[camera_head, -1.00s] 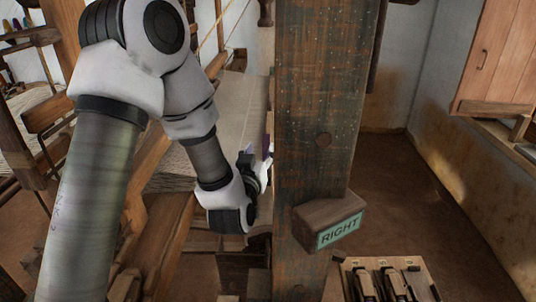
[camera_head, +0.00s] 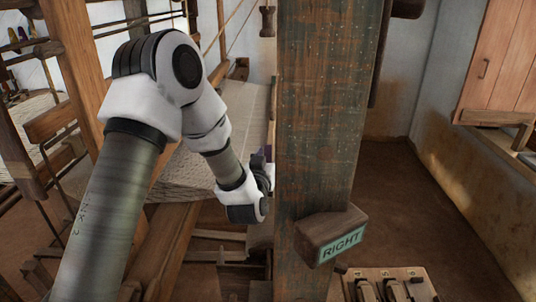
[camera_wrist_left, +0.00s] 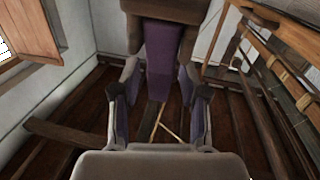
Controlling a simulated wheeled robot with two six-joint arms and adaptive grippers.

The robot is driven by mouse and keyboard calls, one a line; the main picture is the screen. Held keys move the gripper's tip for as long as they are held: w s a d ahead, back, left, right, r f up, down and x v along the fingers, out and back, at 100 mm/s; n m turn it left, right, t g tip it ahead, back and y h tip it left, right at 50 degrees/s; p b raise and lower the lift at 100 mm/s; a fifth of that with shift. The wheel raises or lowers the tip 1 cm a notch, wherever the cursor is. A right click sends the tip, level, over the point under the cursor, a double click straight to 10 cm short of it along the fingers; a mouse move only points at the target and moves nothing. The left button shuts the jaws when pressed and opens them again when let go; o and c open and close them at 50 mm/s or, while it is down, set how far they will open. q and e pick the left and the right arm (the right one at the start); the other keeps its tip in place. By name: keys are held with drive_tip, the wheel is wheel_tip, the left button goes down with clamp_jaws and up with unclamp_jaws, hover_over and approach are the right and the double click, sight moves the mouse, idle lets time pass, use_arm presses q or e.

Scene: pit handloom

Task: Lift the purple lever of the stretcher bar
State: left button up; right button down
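The purple lever (camera_wrist_left: 163,60) hangs from a brown wooden part at the top of the left wrist view. My left gripper (camera_wrist_left: 160,84) is open, with one finger on each side of the lever's lower end. Gaps show between the lever and both fingers; how deep it sits between them I cannot tell. In the head view my left gripper (camera_head: 264,169) is partly hidden behind the thick wooden post, and a small purple patch shows by it. The stretcher bar is mostly hidden there. My right gripper is not in view.
The thick post (camera_head: 325,110) stands just right of my left gripper, with a block marked RIGHT (camera_head: 332,237) on it. Pale woven cloth (camera_head: 243,110) lies behind my arm. A pedal-like panel (camera_head: 385,285) is at the bottom right. Floor at the right is clear.

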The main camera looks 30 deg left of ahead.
use_arm(q)
clamp_jaws()
drive_tip(key=shift+w+a+r+g+p, duration=0.1)
drive_tip(key=shift+r+g+p, duration=0.25)
drive_tip(key=shift+p, duration=0.5)
drive_tip(key=shift+w+f+g+p, duration=0.15)
drive_tip(key=shift+f+g+p, duration=0.1)
drive_tip(key=shift+g+p, duration=0.1)
drive_tip(key=shift+a+f, duration=0.1)
drive_tip(key=shift+f, duration=0.15)
drive_tip(key=shift+o, duration=1.3)
unclamp_jaws()
drive_tip(key=shift+w, duration=0.1)
drive_tip(key=v, duration=1.2)
drive_tip(key=shift+a, duration=0.2)
